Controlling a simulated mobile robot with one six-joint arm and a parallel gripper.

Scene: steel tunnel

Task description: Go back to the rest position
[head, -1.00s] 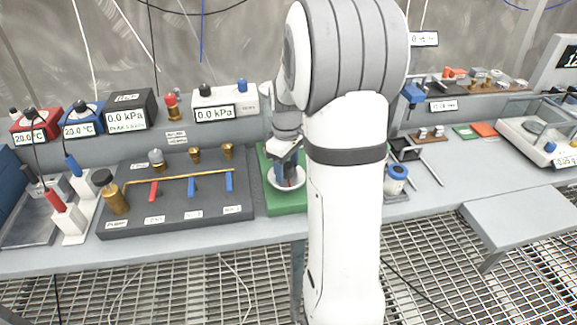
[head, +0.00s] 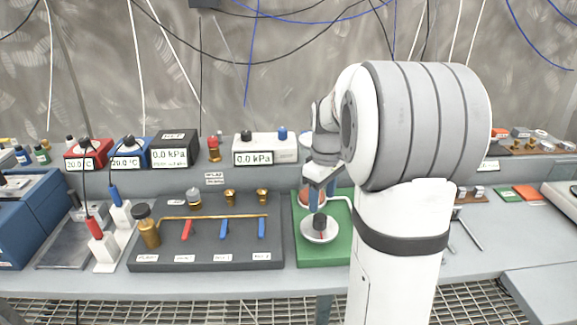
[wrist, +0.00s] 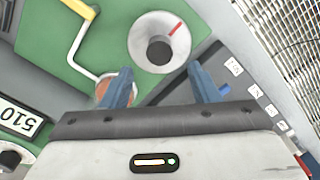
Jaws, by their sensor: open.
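My gripper (head: 316,190) is open above the green board (head: 340,250) in the head view. In the wrist view my gripper (wrist: 160,75) has its two blue fingers apart with nothing between them. A white round dish with a dark knob and a red mark (wrist: 178,38) lies just beyond the fingertips. The dish also shows below my gripper in the head view (head: 319,230). A copper-coloured round part (wrist: 107,89) is partly hidden by the left finger. My arm hides the right part of the board in the head view.
A dark valve panel (head: 205,250) with red and blue levers stands left of the green board. A white pressure box (head: 265,147) reading 0.0 kPa is behind. In the wrist view a white bent rod (wrist: 80,50) with a yellow end rises near the dish.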

